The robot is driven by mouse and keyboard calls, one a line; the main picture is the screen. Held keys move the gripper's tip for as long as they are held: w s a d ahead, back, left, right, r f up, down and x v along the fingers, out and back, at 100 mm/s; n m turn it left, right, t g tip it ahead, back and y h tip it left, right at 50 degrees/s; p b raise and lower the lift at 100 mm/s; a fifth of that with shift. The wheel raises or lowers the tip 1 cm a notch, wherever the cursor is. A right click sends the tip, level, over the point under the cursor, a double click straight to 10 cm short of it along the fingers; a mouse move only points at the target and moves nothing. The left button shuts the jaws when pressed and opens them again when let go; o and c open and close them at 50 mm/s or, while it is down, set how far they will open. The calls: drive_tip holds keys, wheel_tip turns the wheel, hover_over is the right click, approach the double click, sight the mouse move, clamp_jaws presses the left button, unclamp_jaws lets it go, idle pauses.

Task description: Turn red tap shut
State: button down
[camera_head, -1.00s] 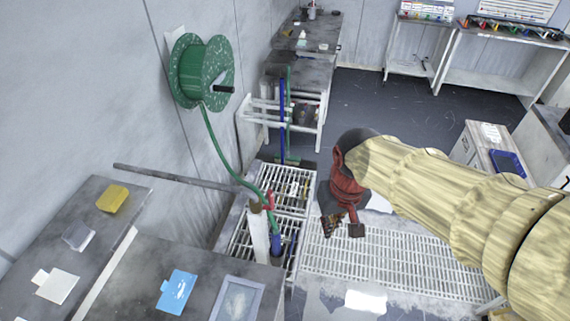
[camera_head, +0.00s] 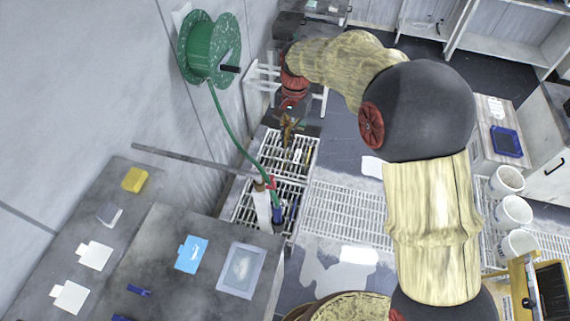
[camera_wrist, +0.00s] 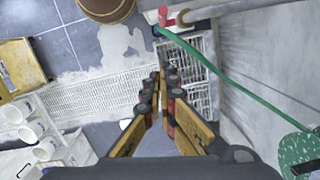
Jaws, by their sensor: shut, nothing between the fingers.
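The red tap (camera_head: 271,183) sits at the top of a pale post, where the green hose (camera_head: 233,141) comes down to it, beside the grated drain. It also shows at the top of the wrist view (camera_wrist: 163,14). My gripper (camera_head: 287,138) is over the far part of the white grating (camera_head: 303,150), beyond the tap and apart from it. In the wrist view, its brown fingers with dark and red pads converge, shut and empty (camera_wrist: 163,78). The exact angle of the tap's handle is too small to tell.
A green hose reel (camera_head: 209,50) hangs on the left wall. A grey bar (camera_head: 190,159) reaches from the left to near the tap. A grey bench (camera_head: 150,235) with cards and a yellow block (camera_head: 134,179) stands front left. White buckets (camera_head: 513,212) stand at right.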

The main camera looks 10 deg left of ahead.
drive_tip(key=s+a+f+p, duration=0.1)
drive_tip(key=s+f+p, duration=0.2)
drive_tip(key=f, duration=0.7)
drive_tip(key=shift+s+a+f+p, duration=0.2)
drive_tip(key=shift+s+a+p, duration=0.15)
drive_tip(key=shift+s, duration=0.5)
drive_tip(key=shift+s+a+b, duration=0.1)
drive_tip(key=shift+b, duration=0.2)
drive_tip(key=shift+s+r+t+b, duration=0.1)
drive_tip(key=shift+s+t+b, duration=0.1)
drive_tip(key=shift+t+b, duration=0.2)
